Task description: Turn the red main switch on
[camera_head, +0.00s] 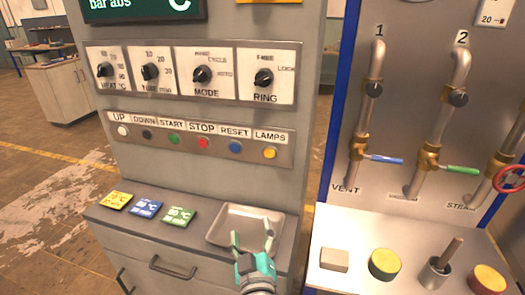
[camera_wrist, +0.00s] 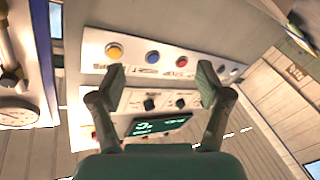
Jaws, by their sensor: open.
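No switch marked as a main switch can be made out in either view. My gripper (camera_head: 252,236) is open and empty, in front of the metal tray on the cabinet ledge, below the button row. In the wrist view my gripper (camera_wrist: 163,80) has its fingers spread, with the button panel beyond, seen upside down. The red button (camera_wrist: 180,60) shows there between the fingertips, apart from them.
Coloured cards (camera_head: 179,216) and the tray (camera_head: 222,239) lie on the ledge.

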